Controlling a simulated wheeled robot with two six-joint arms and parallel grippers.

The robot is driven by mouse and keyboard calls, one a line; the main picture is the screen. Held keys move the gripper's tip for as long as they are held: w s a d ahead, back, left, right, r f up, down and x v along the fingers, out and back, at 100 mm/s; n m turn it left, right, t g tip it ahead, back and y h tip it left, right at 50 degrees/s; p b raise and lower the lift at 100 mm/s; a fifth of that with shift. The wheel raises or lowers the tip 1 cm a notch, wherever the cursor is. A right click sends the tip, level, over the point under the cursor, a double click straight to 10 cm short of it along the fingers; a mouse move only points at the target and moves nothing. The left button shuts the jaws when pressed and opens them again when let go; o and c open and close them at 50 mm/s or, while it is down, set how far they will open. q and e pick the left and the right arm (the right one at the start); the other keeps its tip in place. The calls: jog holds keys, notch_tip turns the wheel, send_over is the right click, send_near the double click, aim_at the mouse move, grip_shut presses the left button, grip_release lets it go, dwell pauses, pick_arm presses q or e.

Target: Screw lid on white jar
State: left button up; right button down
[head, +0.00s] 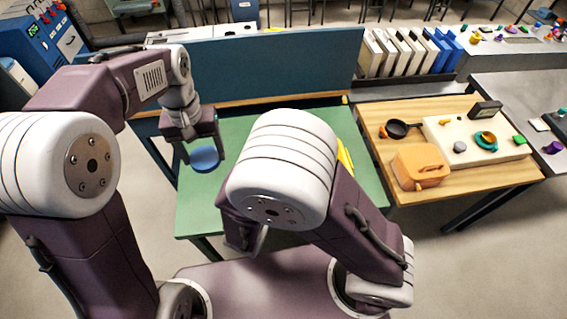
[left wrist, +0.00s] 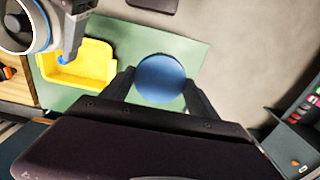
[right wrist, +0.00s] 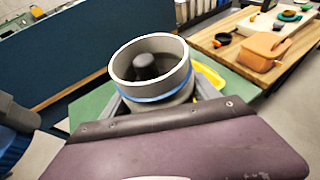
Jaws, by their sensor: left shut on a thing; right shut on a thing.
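My left gripper (head: 202,156) is shut on a round blue lid (head: 205,161), held over the left part of the green table. In the left wrist view the lid (left wrist: 160,79) sits between both fingers, its flat round face showing. My right gripper (right wrist: 160,100) is shut on an open, pale grey-white jar (right wrist: 152,78) with a blue band around it. A dark rounded knob shows inside its mouth. In the head view my right arm hides the jar. In the left wrist view the jar (left wrist: 22,25) shows at the top left, apart from the lid.
A yellow bin (left wrist: 82,68) stands on the green table (head: 240,128), mostly hidden by my right arm in the head view. A blue panel (head: 270,65) rises behind. A wooden table (head: 470,183) at right holds an orange box (head: 420,166) and a black pan (head: 398,129).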

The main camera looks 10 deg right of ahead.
pick_arm(q)
jog(key=s+d+r+m, duration=0.1)
jog(key=d+r, duration=0.2)
jog(key=d, duration=0.3)
jog(key=s+d+r+m, duration=0.2)
jog(key=d+r, duration=0.1)
jog(key=d, duration=0.3)
jog(key=s+d+r+m, duration=0.1)
jog(key=d+r+m, duration=0.1)
jog(key=d, duration=0.4)
jog(key=shift+s+d+r, duration=0.1)
jog(key=shift+s+r, duration=0.05)
jog(key=shift+r, duration=0.75)
jog(key=shift+s+d+m, duration=0.15)
jog(key=shift+s+m, duration=0.15)
jog(key=shift+w, duration=0.1)
jog(key=shift+f, duration=2)
jog(key=shift+f, duration=0.9)
jog(key=shift+f, duration=0.55)
